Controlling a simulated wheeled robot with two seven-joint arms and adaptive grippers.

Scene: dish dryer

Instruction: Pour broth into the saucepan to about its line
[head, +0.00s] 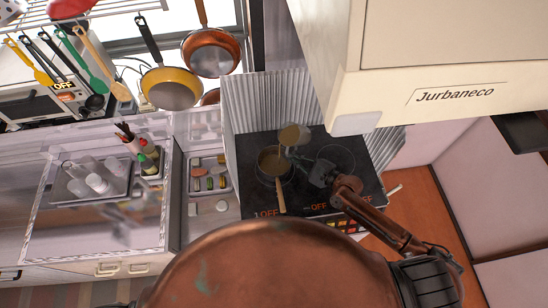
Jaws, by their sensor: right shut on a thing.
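The saucepan (268,173) sits on the back left of the black hob, its wooden handle pointing to the front. Its inside looks brownish; the level and the line cannot be made out. My right gripper (291,150) comes in from the right and is shut on a small jug (293,137) with tan-coloured contents. The jug is just up and right of the saucepan in the picture, close to its rim. Whether anything is flowing between them cannot be told. My left gripper is not in view.
The hob (343,180) has free room on its right, under my right arm. A corrugated metal screen (262,97) stands behind it. A tray of small food items (209,177) lies left of the hob. Pans (172,88) hang above the counter, and a cupboard (445,45) overhangs the right.

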